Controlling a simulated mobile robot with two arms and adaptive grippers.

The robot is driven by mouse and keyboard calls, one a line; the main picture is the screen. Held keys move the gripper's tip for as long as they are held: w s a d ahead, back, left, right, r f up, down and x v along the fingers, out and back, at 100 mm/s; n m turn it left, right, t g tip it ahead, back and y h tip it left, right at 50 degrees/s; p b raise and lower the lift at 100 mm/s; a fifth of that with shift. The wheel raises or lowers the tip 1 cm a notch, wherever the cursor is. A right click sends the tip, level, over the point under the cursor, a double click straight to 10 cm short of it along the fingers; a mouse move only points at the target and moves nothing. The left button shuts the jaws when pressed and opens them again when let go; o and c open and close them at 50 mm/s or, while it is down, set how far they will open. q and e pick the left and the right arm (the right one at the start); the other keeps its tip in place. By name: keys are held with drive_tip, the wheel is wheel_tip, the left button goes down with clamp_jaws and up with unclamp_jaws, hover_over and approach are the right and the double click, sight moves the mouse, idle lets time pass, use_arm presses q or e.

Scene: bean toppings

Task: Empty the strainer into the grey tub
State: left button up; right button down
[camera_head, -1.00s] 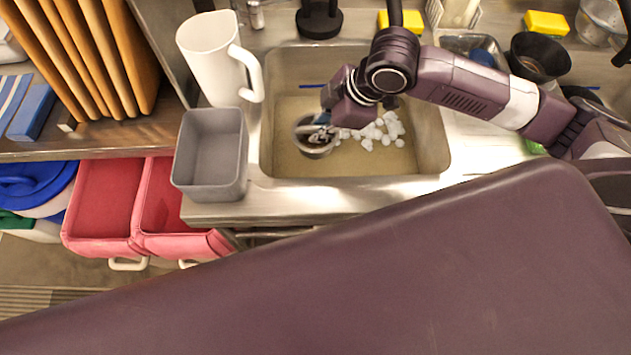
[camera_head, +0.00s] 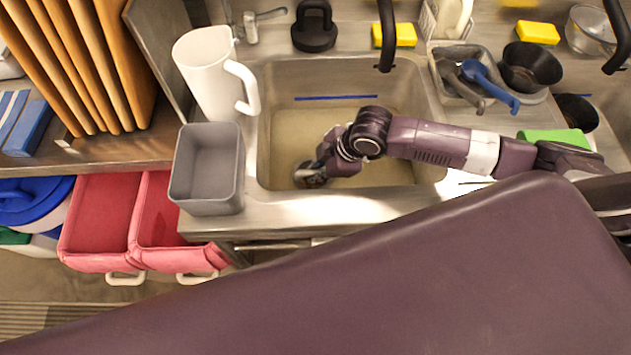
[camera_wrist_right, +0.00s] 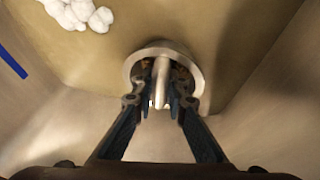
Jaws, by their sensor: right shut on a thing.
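The strainer (camera_head: 310,177) is a small round metal cup at the sink's near left, partly hidden by my gripper. In the right wrist view the strainer (camera_wrist_right: 133,72) shows as a pale ring with a central post. My right gripper (camera_wrist_right: 163,92) is shut on this post; in the head view the right gripper (camera_head: 322,168) is over the sink, its fingertips hard to make out. What the strainer holds is not clear. The grey tub (camera_head: 208,207) stands left of the sink on the counter and looks empty. My left gripper is not in view.
White lumps (camera_wrist_right: 80,13) lie on the sink floor. A white pitcher (camera_head: 203,75) stands behind the tub. The sink's left rim (camera_head: 252,150) lies between strainer and tub. A black faucet (camera_head: 386,35) hangs over the sink's back. Red bins (camera_head: 105,220) are lower left.

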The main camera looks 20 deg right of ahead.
wheel_tip(320, 180, down, 4)
drive_tip(key=shift+f, duration=0.1)
drive_tip(key=shift+f+p, duration=0.45)
drive_tip(key=shift+f, duration=0.45)
drive_tip(key=shift+f, duration=0.15)
drive_tip(key=c, duration=1.9)
unclamp_jaws()
drive_tip(key=shift+c, duration=0.2)
drive_tip(key=shift+f+b, duration=0.2)
drive_tip(key=shift+b, duration=0.45)
drive_tip(key=v, duration=0.8)
drive_tip(key=shift+s+a+r, duration=0.1)
drive_tip(key=shift+a+r, duration=0.05)
drive_tip(key=shift+a, duration=0.25)
